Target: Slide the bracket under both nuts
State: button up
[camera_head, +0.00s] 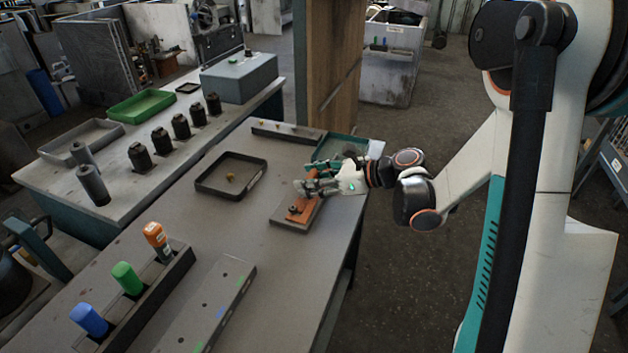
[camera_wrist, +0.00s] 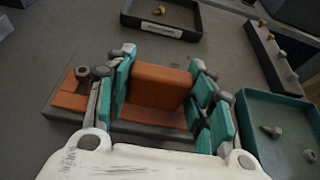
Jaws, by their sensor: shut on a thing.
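The orange bracket (camera_head: 302,207) lies flat on a dark grey base plate (camera_head: 285,221) near the table's right edge. In the wrist view, the bracket's upright block (camera_wrist: 160,86) stands between my gripper's teal finger pads. My gripper (camera_head: 312,181) is shut on this block; it also shows in the wrist view (camera_wrist: 160,72). One dark nut (camera_wrist: 82,73) shows at the bracket's slotted left end, and it also shows in the head view (camera_head: 293,210). I cannot tell if the bracket is under it. I cannot make out a second nut; my fingers cover part of the plate.
A black tray (camera_head: 262,184) with small brass parts stands to the left. A teal tray (camera_wrist: 248,125) with loose bolts lies close to my gripper's right side. A dark rail (camera_wrist: 268,62) with several bolts stands behind that tray. The table between plate and black tray is clear.

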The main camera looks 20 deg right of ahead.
aim_at(308, 175)
jog(key=shift+w+a, duration=0.3)
jog(key=shift+a, duration=0.15)
jog(key=shift+c, duration=0.5)
jog(key=shift+s+f, duration=0.1)
jog(key=shift+f, duration=0.2)
jog(key=o, duration=1.9)
jog(key=shift+r, duration=0.1)
jog(key=shift+r+p, duration=2.7)
jog(key=shift+r, duration=1.3)
